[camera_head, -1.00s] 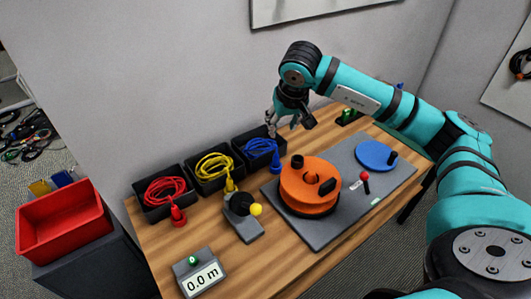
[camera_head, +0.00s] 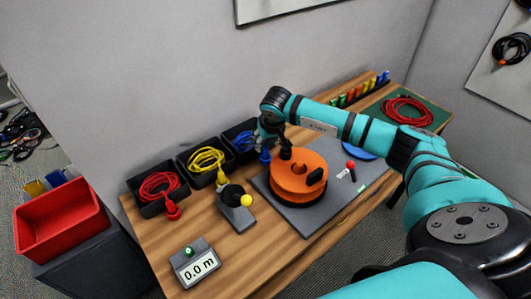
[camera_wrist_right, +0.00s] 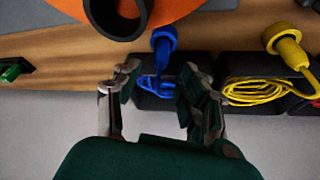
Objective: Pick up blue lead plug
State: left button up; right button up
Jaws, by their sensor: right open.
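The blue lead plug (camera_head: 265,156) stands at the front edge of the black bin that holds the blue cable (camera_head: 243,142). In the right wrist view the blue plug (camera_wrist_right: 164,42) is just beyond my fingertips, roughly between them, and the blue cable (camera_wrist_right: 157,86) runs back into its bin. My right gripper (camera_wrist_right: 155,85) is open and empty, its fingers apart over the blue bin. In the head view my right gripper (camera_head: 272,145) hangs above the plug and partly hides the bin. My left gripper is not in view.
The orange reel (camera_head: 299,178) on its grey base stands close to the right of the plug. Bins with yellow cable (camera_head: 206,159) and red cable (camera_head: 160,186) stand to the left.

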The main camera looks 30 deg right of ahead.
aim_at(266, 148)
jog(key=shift+x, duration=1.15)
jog(key=shift+w+f, duration=0.1)
jog(key=shift+f, duration=0.2)
grip_shut()
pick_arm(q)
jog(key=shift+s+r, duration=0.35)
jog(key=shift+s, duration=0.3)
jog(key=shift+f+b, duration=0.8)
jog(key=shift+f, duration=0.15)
pick_arm(e)
notch_tip(266, 148, up, 10)
